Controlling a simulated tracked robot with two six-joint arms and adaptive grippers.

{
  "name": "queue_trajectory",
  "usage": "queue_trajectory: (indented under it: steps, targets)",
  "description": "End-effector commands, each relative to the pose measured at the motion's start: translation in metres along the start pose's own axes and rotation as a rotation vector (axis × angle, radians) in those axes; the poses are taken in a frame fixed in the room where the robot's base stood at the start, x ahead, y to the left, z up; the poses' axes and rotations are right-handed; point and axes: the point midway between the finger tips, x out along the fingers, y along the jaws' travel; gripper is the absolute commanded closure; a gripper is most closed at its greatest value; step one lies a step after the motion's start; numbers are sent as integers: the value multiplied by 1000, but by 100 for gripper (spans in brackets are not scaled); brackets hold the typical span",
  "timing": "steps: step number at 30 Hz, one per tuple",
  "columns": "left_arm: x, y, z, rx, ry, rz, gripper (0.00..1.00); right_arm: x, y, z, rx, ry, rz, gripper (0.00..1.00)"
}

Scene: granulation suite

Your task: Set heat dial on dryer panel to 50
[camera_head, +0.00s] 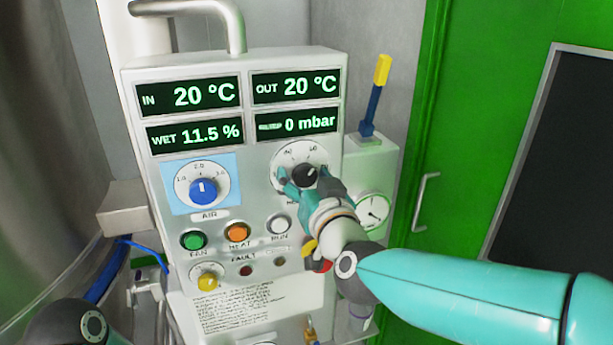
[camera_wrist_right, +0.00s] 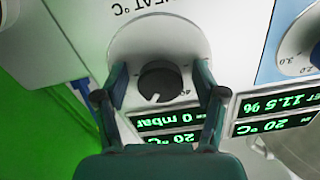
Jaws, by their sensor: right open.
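The heat dial (camera_head: 304,174) is a black knob on a round white scale plate, at the right of the dryer panel (camera_head: 262,212). In the right wrist view the knob (camera_wrist_right: 160,82) shows upside down between my fingers. Its white pointer lies past the 40 mark, toward the 60 side; I cannot read the exact value. My right gripper (camera_head: 306,184) is at the dial and partly covers its lower scale. Its fingers stand open on both sides of the knob, also in the right wrist view (camera_wrist_right: 160,72); contact is not clear. My left gripper is out of view.
A blue air dial (camera_head: 203,190) sits left of the heat dial. Below are a green fan button (camera_head: 193,240), an orange heat button (camera_head: 237,232) and a white button (camera_head: 278,225). Displays above read 20 °C in and out. A green door (camera_head: 440,140) stands right.

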Motion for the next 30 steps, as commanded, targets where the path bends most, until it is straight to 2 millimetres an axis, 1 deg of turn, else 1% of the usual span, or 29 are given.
queue_trajectory:
  steps: [4,5,15,19,24,30]
  targets:
    - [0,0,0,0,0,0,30,0,0,0,0,0,0,30]
    - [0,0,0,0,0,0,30,0,0,0,0,0,0,33]
    - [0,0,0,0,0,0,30,0,0,0,0,1,1,90]
    - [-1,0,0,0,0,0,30,0,1,-1,-29,1,1,90]
    - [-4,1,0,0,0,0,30,0,1,-1,-134,1,2,90]
    - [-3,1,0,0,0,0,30,0,1,-1,-144,2,2,90]
